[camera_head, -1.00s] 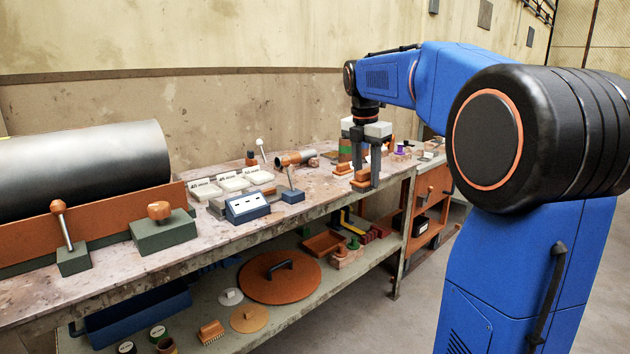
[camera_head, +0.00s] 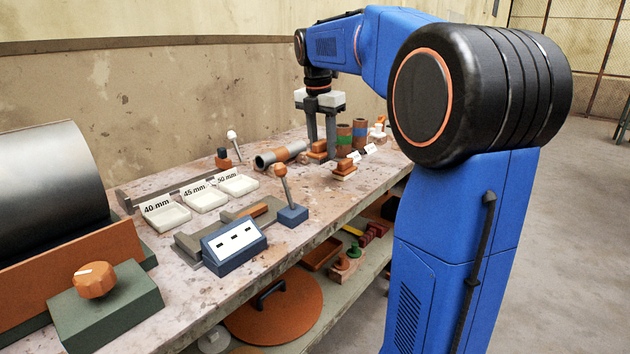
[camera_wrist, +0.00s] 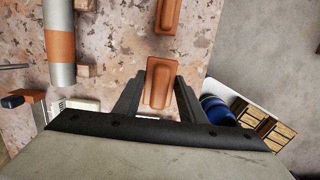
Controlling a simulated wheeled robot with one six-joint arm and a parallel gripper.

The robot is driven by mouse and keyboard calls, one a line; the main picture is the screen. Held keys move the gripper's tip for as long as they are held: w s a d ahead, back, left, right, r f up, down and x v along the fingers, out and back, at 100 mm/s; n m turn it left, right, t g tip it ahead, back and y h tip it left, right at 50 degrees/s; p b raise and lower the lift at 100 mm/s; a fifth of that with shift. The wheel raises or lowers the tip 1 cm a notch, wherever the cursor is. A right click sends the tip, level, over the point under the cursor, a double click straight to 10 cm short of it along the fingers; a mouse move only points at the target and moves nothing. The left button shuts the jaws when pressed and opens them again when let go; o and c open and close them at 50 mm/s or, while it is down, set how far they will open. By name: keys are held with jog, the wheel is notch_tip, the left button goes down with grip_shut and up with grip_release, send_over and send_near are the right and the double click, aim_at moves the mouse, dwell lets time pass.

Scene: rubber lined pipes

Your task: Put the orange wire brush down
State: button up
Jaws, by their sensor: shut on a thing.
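My gripper (camera_head: 321,152) points down over the far part of the workbench (camera_head: 225,262) and is shut on the orange wire brush (camera_head: 318,147). In the wrist view the orange wire brush (camera_wrist: 158,80) lies between the two dark fingers (camera_wrist: 159,88), its rounded orange back facing the camera. A finger hides part of it in the head view. It is close above the bench top or touching it; I cannot tell which. A second, similar orange piece (camera_head: 344,166) sits on the bench just nearer the camera, apart from my gripper; in the wrist view another orange piece (camera_wrist: 168,14) shows at the top.
A metal pipe with an orange band (camera_head: 280,155) lies left of my gripper. Banded brown cylinders (camera_head: 344,136) stand to its right. White labelled trays (camera_head: 203,197), a blue sloped box (camera_head: 234,245) and a lever on a blue base (camera_head: 291,214) are nearer. The bench's front edge is close.

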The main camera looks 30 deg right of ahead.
jog(key=shift+f, duration=4.5)
jog(key=shift+f, duration=0.15)
jog(key=o, duration=1)
jog(key=shift+o, duration=0.2)
